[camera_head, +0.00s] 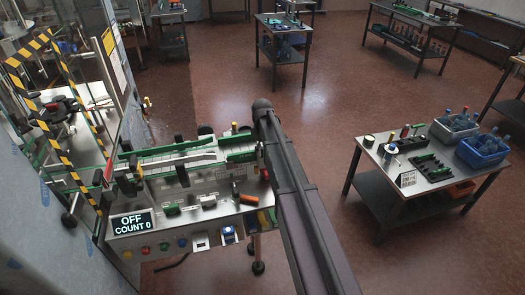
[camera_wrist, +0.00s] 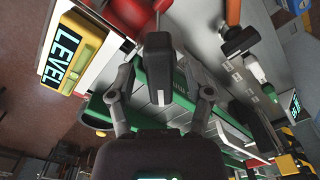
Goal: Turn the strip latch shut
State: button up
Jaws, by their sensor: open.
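My gripper (camera_wrist: 165,88) is open in the wrist view, its two grey fingers apart. A dark block with a small white mark (camera_wrist: 158,68) shows between and beyond the fingers; I cannot tell whether it is the strip latch or whether a finger touches it. A green strip (camera_wrist: 150,100) runs behind the fingers. In the head view my arm covers the right end of the machine bench (camera_head: 190,212), and my gripper is hidden there. Green-edged rails (camera_head: 185,157) run along the bench. No strip latch can be picked out for certain in the head view.
A display reading OFF, COUNT 0 (camera_head: 132,223) is at the bench's front left. An orange-handled tool (camera_head: 248,199) lies on the bench. A yellow LEVEL sign (camera_wrist: 70,55) is left of my gripper. A side table (camera_head: 415,185) with blue bins (camera_head: 483,151) stands right. Open floor lies between.

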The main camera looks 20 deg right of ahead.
grip_shut()
jog(key=shift+m, duration=0.5)
jog(key=m, duration=0.8)
dwell(0.4)
dwell(0.4)
